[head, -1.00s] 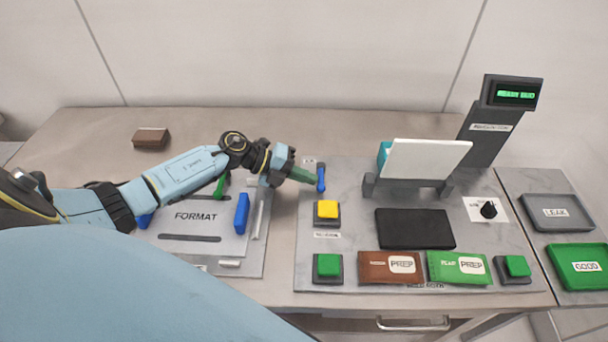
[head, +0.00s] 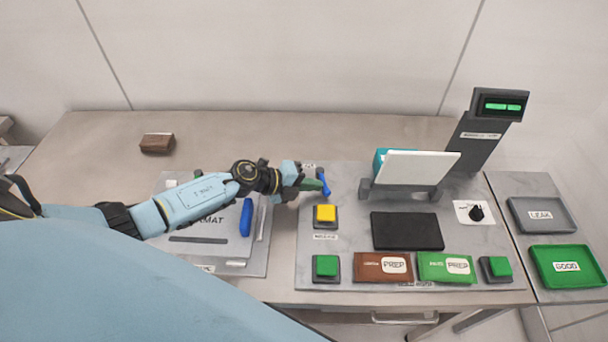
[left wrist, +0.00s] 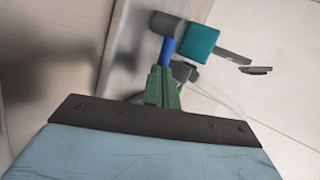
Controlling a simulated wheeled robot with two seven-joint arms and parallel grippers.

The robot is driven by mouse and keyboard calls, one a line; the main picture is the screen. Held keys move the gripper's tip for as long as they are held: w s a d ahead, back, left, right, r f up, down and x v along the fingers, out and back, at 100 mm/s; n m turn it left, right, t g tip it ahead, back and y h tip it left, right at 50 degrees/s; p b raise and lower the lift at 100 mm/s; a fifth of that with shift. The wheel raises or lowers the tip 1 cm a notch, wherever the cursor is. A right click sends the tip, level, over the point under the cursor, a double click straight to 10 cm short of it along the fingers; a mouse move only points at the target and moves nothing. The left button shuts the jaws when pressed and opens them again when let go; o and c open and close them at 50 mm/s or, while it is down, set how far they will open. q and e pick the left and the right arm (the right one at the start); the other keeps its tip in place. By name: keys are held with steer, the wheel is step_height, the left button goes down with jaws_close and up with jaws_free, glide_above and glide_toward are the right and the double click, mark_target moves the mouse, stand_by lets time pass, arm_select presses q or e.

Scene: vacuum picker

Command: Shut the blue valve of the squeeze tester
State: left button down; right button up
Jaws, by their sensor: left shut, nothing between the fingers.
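The blue valve (head: 325,186) is a small lever at the back left of the grey tester board, its handle slanting slightly. My left gripper (head: 314,185) has green fingers, which are shut and empty. The fingertips are right beside the valve handle and seem to touch it, though a small gap cannot be ruled out. In the left wrist view the green fingers (left wrist: 162,85) point at the blue valve (left wrist: 167,49), partly hiding its lower end. My right gripper is out of view.
A white raised lid (head: 418,168) with a teal block (head: 380,158) stands right of the valve. A yellow button (head: 325,213) sits just in front. The display (head: 500,105) shows green marks. A format plate with a blue handle (head: 246,217) lies to the left.

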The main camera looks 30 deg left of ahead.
mark_target(324, 189)
arm_select(q)
steer(key=d+n+y+p, duration=0.1)
steer(key=n+t+y+p, duration=0.1)
steer(key=p, duration=0.1)
steer(key=shift+w+d+r+n+t+p, duration=0.2)
steer(key=shift+d+r+n+t+p, duration=0.05)
steer(key=shift+d+n+t+p, duration=0.1)
steer(key=shift+w+d+f+p, duration=0.2)
steer(key=shift+w+d+p, duration=0.2)
steer(key=shift+d, duration=0.2)
steer(key=shift+w+d, duration=0.45)
steer(key=shift+d, duration=0.05)
steer(key=shift+w+d, duration=0.1)
steer(key=shift+w, duration=0.05)
steer(key=shift+s+p, duration=0.25)
steer(key=shift+p, duration=0.05)
steer(key=s+r+p, duration=0.1)
steer(key=s, duration=0.1)
steer(key=s+r+p, duration=0.1)
steer(key=s, duration=0.2)
steer(key=s+r+p, duration=0.1)
steer(key=s, duration=0.2)
steer(key=shift+a, duration=0.35)
steer(key=shift+s+a+r+p, duration=0.1)
steer(key=shift+s+r+p, duration=0.35)
steer(key=shift+s, duration=0.65)
steer(key=shift+s+r+p, duration=0.25)
steer(key=shift+s+r, duration=0.4)
steer(key=shift+s, duration=0.4)
